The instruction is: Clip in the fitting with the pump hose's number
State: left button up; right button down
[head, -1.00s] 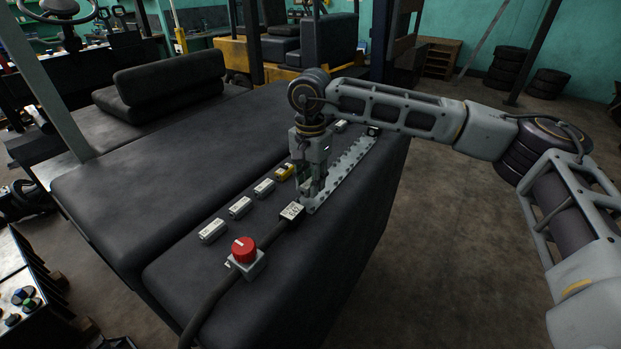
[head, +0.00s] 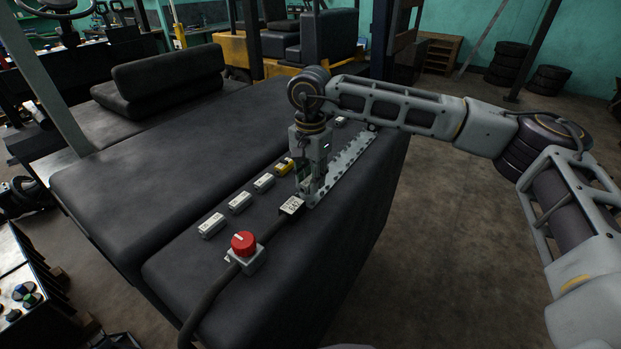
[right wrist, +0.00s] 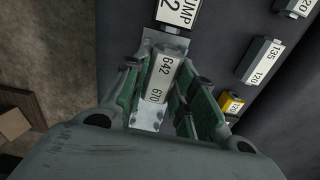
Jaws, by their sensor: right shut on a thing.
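My right gripper (head: 309,192) is shut on a pale grey fitting (right wrist: 158,80) marked 642 and 670. It holds the fitting over the near end of a pale metal rail (head: 350,160), close behind the hose's label block. I cannot tell whether the fitting is fully clipped in. The pump hose (head: 212,290) is dark and lies along the black block. Its white label (head: 291,206) also shows in the right wrist view (right wrist: 180,14), cut off by the top edge, with UMP and a 2 readable. My left gripper is not in view.
Several loose fittings stand left of the rail, grey ones (head: 211,226) and a yellow one (head: 284,165). Another grey one (head: 340,122) stands near the far end. A red knob on a grey base (head: 244,247) sits by the hose. Open floor lies to the right.

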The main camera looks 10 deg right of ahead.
jog(key=shift+f+b, duration=0.3)
jog(key=shift+b, duration=0.3)
dwell(1.0)
jog(key=shift+s+f+b, duration=0.1)
jog(key=shift+f+b, duration=0.4)
jog(key=shift+f, duration=0.25)
dwell(0.8)
jog(key=shift+r, duration=0.2)
jog(key=shift+r+p, duration=1.05)
jog(key=shift+r, duration=1.3)
